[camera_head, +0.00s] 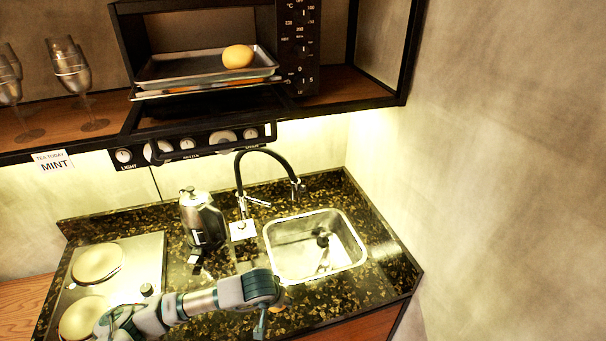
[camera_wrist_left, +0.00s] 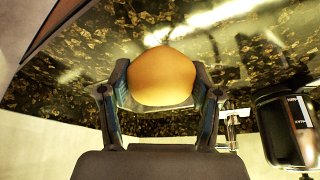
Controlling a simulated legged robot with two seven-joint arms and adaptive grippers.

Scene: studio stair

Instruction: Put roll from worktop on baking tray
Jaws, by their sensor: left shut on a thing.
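My left gripper (camera_head: 268,318) is low over the front of the worktop (camera_head: 340,304), left of my view's centre bottom. In the left wrist view my left gripper (camera_wrist_left: 161,88) is shut on a round golden-brown roll (camera_wrist_left: 162,70), one finger on each side. In the head view that roll is mostly hidden by my arm. I cannot tell whether it touches the worktop. The grey metal baking tray (camera_head: 180,70) sits in the open oven above, and another roll (camera_head: 238,56) lies on its right part. My right gripper is not in view.
A steel sink (camera_head: 315,250) with a black tap (camera_head: 240,175) is right of my gripper. A kettle (camera_head: 203,220) stands behind my arm. A hob (camera_head: 115,270) is at left. Glasses (camera_head: 70,70) stand on the wooden shelf (camera_head: 350,85). The tray's left half is bare.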

